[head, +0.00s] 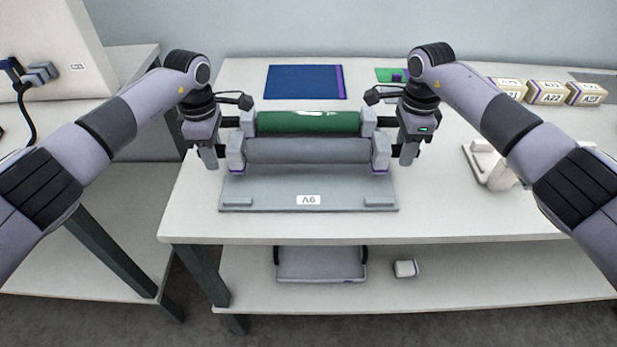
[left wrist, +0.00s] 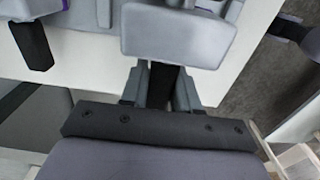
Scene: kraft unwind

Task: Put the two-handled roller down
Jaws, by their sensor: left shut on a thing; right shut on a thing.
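A grey two-handled roller (head: 307,151) lies level between pale end blocks, with a short dark handle at each end. It is over the front part of a grey base plate marked A6 (head: 309,197); I cannot tell whether it touches its support. My left gripper (head: 219,153) is shut on its left handle. My right gripper (head: 400,152) is shut on its right handle. In the left wrist view, the fingers (left wrist: 167,88) close around the dark handle beside a grey end block (left wrist: 180,35). The underside of the roller is hidden.
A green roller (head: 308,123) lies just behind the grey one, parallel to it. A blue panel (head: 303,82) lies at the back of the white table (head: 440,215). A white holder (head: 487,165) and labelled boxes (head: 546,93) are at right. A grey tray (head: 320,263) sits on the lower shelf.

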